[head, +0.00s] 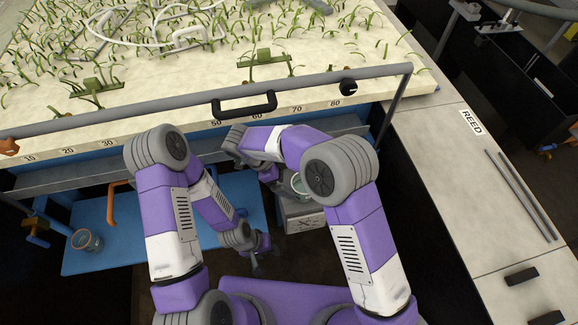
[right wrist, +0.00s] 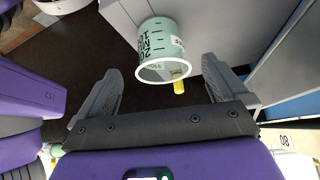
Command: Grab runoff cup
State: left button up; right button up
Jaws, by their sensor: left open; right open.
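The runoff cup (head: 299,187) is a pale green see-through cup, partly hidden behind my right arm in the head view. It sits at the top of a small grey box below the flume's front edge. In the right wrist view the cup (right wrist: 160,40) shows dark print, a white rim and a small yellow piece beside the rim. My right gripper (right wrist: 160,66) is open, its fingers on either side of the cup's near end, with gaps and no visible grip. My left gripper (head: 260,257) is open and empty, low over the dark floor, left of the grey box.
The grey box (head: 305,222) stands right of a blue shelf (head: 150,235). Another small jar (head: 86,241) with an orange rim is on that shelf. The planted flume bed (head: 180,70) with its rail and black handle (head: 245,106) overhangs. A pale counter (head: 470,190) lies right.

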aim_at(83, 240)
jog(key=k, duration=1)
